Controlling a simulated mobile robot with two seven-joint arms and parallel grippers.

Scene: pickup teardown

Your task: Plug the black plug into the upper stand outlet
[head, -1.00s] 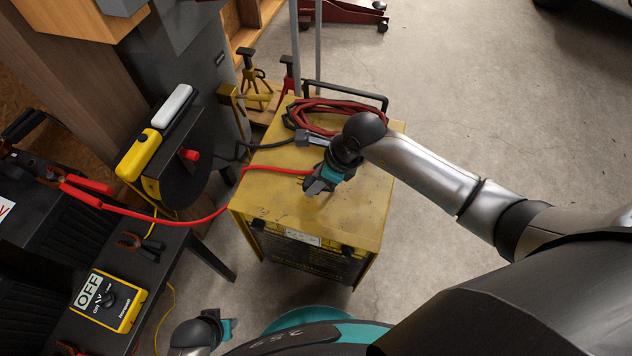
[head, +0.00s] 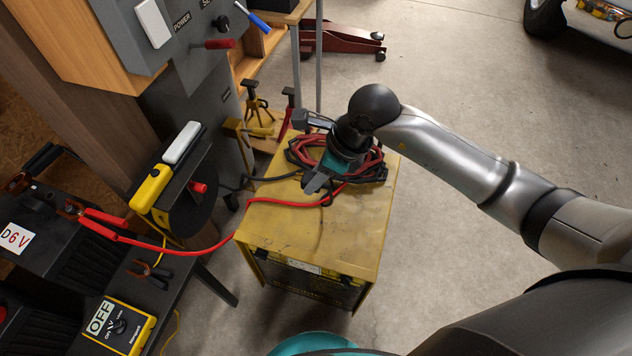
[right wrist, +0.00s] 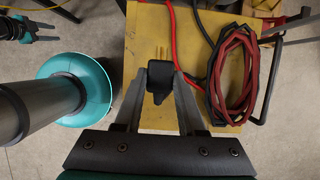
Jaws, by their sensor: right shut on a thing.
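The black plug (right wrist: 160,80) with brass-coloured prongs sits between the fingers of my right gripper (right wrist: 161,88) in the right wrist view. The fingers are shut on it, and its prongs point away from the wrist. In the head view my right gripper (head: 318,182) is above the yellow cabinet's top, beside the coiled cables; the plug is hidden or too small to tell there. A grey stand (head: 195,98) rises at the back left; I cannot make out its upper outlet. My left gripper (right wrist: 42,31) shows only in the right wrist view, empty, fingers apart.
The yellow cabinet (head: 300,238) carries a red and black cable coil (right wrist: 232,75). A red cable (head: 215,246) runs left to clamps. A black bench (head: 185,262) holds a yellow OFF meter (head: 118,325).

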